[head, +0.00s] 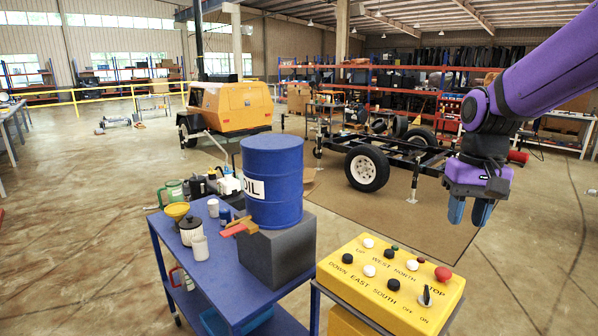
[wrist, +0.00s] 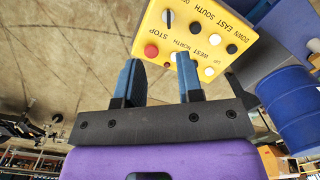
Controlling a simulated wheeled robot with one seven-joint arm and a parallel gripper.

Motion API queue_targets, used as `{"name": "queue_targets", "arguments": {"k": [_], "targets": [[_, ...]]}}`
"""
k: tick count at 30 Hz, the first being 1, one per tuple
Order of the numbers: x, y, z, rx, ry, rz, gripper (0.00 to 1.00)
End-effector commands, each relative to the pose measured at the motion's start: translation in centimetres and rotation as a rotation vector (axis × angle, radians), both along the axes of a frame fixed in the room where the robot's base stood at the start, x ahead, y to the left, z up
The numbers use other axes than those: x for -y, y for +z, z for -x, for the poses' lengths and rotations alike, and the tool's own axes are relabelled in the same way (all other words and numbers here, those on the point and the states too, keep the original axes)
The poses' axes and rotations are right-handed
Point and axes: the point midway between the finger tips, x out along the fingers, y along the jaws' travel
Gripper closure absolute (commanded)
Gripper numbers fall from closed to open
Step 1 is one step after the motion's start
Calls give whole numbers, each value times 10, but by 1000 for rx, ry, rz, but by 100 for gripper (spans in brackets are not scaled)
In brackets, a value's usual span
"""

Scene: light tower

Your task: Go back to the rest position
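My gripper (head: 470,210) hangs at the upper right in the head view, purple with blue fingers pointing down. It is in the air, beyond and to the right of the yellow control box, and touches nothing. In the wrist view my gripper (wrist: 157,75) has its two blue fingers apart with nothing between them. The yellow control box (head: 393,288) has black and white buttons, a red button and a black switch. The box also shows in the wrist view (wrist: 185,40), past the fingertips.
A blue cart (head: 172,232) with bottles stands left of the box. A blue oil drum (head: 272,185) sits on a grey block (head: 275,250) on it. A black trailer frame (head: 395,155) and an orange generator trailer (head: 230,107) stand behind. The floor at right is clear.

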Motion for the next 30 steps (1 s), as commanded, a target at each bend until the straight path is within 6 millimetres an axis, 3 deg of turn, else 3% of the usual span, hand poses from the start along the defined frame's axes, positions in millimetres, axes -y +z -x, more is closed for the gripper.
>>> {"name": "queue_targets", "arguments": {"k": [9, 18, 24, 30], "targets": [[0, 43, 72, 214, 63, 29, 66], [2, 59, 137, 404, 118, 58, 66], [3, 59, 164, 488, 145, 74, 66], [3, 59, 172, 515, 153, 79, 66]]}}
